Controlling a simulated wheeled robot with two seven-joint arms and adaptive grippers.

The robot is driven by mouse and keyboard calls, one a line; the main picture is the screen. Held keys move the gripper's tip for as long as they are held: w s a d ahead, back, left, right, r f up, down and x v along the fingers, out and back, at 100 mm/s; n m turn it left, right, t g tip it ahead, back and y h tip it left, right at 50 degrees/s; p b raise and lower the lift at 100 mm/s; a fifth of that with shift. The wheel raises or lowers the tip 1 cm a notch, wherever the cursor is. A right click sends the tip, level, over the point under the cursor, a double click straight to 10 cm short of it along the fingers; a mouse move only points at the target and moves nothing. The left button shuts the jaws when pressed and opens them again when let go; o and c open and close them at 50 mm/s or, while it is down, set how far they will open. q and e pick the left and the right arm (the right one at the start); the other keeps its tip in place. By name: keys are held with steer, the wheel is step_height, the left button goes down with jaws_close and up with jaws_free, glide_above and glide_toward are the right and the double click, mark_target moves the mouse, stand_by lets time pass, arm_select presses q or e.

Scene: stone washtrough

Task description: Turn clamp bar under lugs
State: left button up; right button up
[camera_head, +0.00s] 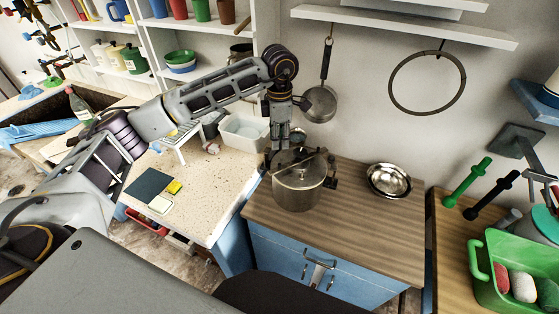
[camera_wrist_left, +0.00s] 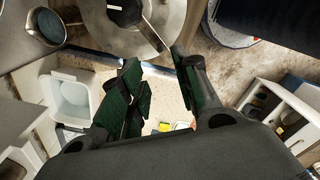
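A metal pot (camera_head: 298,190) with a lid stands on the wooden counter. A thin clamp bar (camera_head: 310,159) lies across the lid. In the left wrist view, the pot (camera_wrist_left: 170,14) is at the top, with the clamp bar (camera_wrist_left: 154,36) pointing down toward the space between my fingers and a dark knob (camera_wrist_left: 124,10) near its middle. My left gripper (camera_head: 280,148) points down at the pot's back-left rim. Its fingers stand apart in the left wrist view (camera_wrist_left: 155,62), with nothing held between them. Whether the bar sits under the lugs cannot be told. My right gripper is not in view.
A steel bowl (camera_head: 389,181) stands right of the pot. A small pan (camera_head: 320,103) hangs on the wall behind. A white tub (camera_head: 244,132) stands on the speckled counter to the left. The wooden counter's front is clear.

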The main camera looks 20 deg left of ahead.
arm_select(q)
step_height(320, 180, down, 11)
steer(key=shift+r+p, duration=0.2)
steer(key=shift+p, duration=0.95)
jaws_close()
